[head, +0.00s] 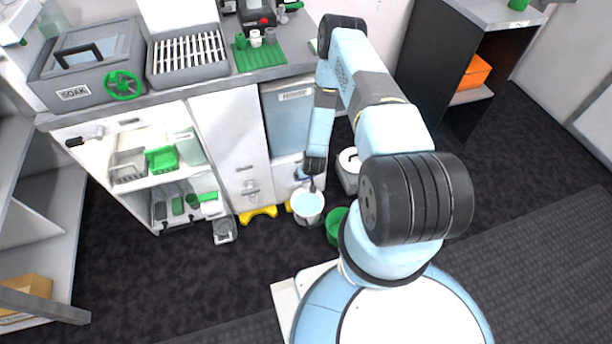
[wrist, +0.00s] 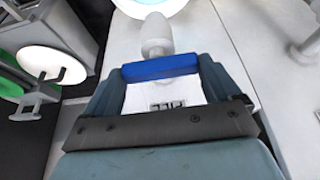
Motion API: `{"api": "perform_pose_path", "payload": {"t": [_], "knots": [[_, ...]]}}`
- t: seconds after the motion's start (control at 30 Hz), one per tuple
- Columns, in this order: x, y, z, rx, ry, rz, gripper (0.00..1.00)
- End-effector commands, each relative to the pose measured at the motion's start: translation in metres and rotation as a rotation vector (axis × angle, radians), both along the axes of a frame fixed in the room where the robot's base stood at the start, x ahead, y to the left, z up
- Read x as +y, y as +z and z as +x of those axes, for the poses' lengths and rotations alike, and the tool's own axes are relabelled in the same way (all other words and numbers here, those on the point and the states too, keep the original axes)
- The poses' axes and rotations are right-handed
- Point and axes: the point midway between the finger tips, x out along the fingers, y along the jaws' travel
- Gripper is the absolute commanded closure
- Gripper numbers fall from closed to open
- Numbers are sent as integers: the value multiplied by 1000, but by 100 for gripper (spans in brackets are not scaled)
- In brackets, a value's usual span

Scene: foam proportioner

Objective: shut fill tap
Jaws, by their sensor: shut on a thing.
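The fill tap has a blue lever bar (wrist: 160,67) and a pale round spout (wrist: 156,35) on a white panel. A label reading FILL (wrist: 168,106) shows in the wrist view between the fingers. My gripper (wrist: 163,72) is shut on the blue lever, with one finger at each end of the bar. In the head view my gripper (head: 313,186) reaches down to the low cabinet front, and it mostly hides the tap. A bucket with a pale blue surface (head: 308,203) stands below the tap.
Another pale tap (head: 250,187) is on the panel to the left. A green bucket (head: 336,227) and a white-lidded grey bin (head: 349,169) stand close to my arm on the right. A yellow object (head: 258,214) lies on the floor by the cabinet.

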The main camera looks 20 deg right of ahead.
Motion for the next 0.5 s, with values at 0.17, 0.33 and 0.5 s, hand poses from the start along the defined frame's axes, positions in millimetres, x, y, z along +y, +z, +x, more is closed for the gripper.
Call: {"api": "perform_pose_path", "payload": {"t": [0.17,0.33,0.5], "knots": [[0,1,1,-2,-33,1,40],[0,1,1,-2,-42,0,40],[0,1,1,-2,-42,0,40]]}}
